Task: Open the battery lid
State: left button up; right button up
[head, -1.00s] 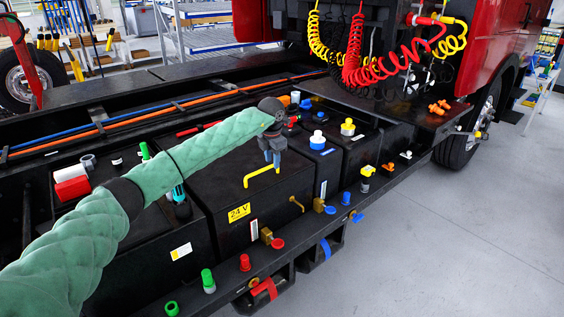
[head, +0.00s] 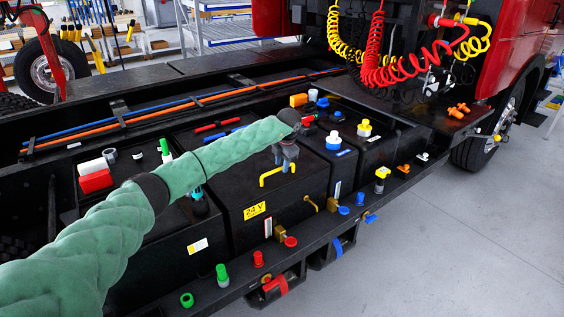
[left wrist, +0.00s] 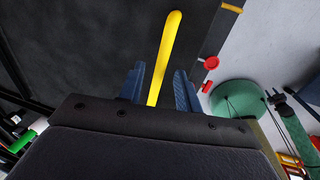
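The battery box is a black case with a dark flat lid (head: 243,180) and a yellow "24 V" label (head: 255,210) on its front. A yellow bar handle (head: 268,178) stands on the lid; it also shows in the left wrist view (left wrist: 167,45). My left gripper (head: 287,165) is at the handle, pointing down. In the left wrist view its two dark fingers (left wrist: 160,82) are apart on either side of the handle, with visible gaps. My right gripper is not in the head view; a small dark part on a green arm at the right of the wrist view may be it.
Red (head: 290,241) and green (head: 222,275) caps line the front rail. Blue and orange lines (head: 180,108) run behind. Coiled red hose (head: 375,55) hangs at the back. The floor at right is clear.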

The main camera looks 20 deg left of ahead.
pick_arm(q)
jog(key=shift+f, duration=0.4)
jog(key=c, duration=0.7)
grip_shut()
jog(key=shift+r, duration=0.15)
